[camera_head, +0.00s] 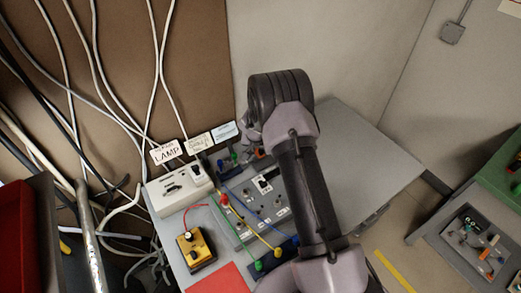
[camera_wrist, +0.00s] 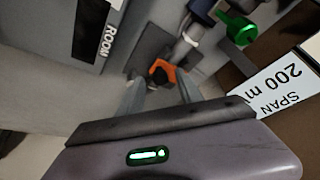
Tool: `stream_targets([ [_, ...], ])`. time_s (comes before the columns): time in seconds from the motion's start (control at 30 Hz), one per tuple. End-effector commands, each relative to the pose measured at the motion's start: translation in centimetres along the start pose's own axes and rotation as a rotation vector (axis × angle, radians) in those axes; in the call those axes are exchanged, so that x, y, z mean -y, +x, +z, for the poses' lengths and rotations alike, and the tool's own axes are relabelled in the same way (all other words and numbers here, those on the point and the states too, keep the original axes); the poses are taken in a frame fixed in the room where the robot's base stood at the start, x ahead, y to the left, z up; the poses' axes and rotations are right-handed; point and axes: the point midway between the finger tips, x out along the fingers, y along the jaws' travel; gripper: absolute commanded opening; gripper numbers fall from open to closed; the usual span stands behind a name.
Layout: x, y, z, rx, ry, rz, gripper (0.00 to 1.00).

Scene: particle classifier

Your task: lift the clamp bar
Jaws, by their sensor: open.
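In the wrist view, a small orange part with a dark centre (camera_wrist: 158,72) sits at the end of a grey plate. It may be the clamp bar, but I cannot be sure. My gripper (camera_wrist: 160,82) is open, with its two grey fingers pointing toward this part, one on each side. I cannot tell whether they touch it. In the head view, my arm covers most of this area. A bit of orange (camera_head: 260,152) shows beside the wrist, near the back of the bench.
A green knob (camera_wrist: 238,28) and a "200 m" label (camera_wrist: 285,92) are close to my gripper. On the bench stand a white lamp box (camera_head: 180,190), a yellow box (camera_head: 196,250) and a grey panel with cables (camera_head: 285,192). The bench's right side (camera_head: 370,160) is clear.

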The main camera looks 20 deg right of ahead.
Motion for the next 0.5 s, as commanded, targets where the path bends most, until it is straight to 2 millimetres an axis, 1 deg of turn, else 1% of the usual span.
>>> stream_targets([
  [0.23, 0.02, 0.09, -0.05, -0.001, 0.000, -0.001, 0.43],
  [0.27, 0.02, 0.09, -0.05, -0.001, 0.000, -0.001, 0.39],
  [0.4, 0.02, 0.08, -0.04, -0.001, 0.000, 0.000, 0.11],
  [0.47, 0.03, 0.08, -0.03, -0.001, 0.000, 0.000, 0.00],
  [0.5, 0.02, 0.08, -0.03, -0.001, 0.000, 0.000, 0.00],
])
